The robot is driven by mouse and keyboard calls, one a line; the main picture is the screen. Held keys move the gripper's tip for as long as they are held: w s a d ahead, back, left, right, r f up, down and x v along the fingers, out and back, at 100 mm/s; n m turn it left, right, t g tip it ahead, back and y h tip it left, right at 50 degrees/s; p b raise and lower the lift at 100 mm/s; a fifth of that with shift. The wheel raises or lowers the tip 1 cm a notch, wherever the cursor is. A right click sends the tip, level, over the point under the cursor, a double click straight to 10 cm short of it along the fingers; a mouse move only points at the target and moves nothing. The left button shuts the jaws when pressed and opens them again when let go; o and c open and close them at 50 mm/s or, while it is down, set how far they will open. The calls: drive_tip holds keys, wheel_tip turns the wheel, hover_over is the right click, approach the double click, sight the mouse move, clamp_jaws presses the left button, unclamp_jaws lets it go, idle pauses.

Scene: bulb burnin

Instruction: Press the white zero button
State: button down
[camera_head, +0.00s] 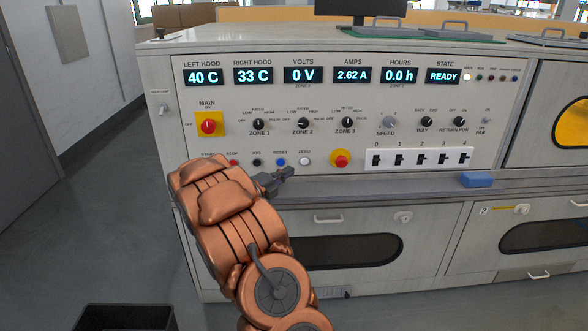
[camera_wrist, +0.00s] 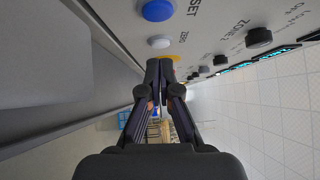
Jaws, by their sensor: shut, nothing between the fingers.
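The white zero button (camera_head: 305,161) is a small round button on the lower row of the control panel, under the label ZERO. It also shows in the wrist view (camera_wrist: 160,42), just beyond my fingertips. My gripper (camera_head: 287,172) is shut and empty, with its tips a little below and left of the button in the head view. In the wrist view my gripper (camera_wrist: 160,68) points along the panel face, close to the button. I cannot tell whether the tips touch the panel. The button itself is uncovered in both views.
The blue reset button (camera_head: 281,161) is just left of the zero button, and a red knob on yellow (camera_head: 340,159) is to its right. A ledge (camera_head: 400,187) runs below the panel with a blue block (camera_head: 476,179) on it. The display reads 0 V and READY.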

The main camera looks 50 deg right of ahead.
drive_tip(key=shift+s+a+f, duration=0.1)
drive_tip(key=shift+a, duration=0.9)
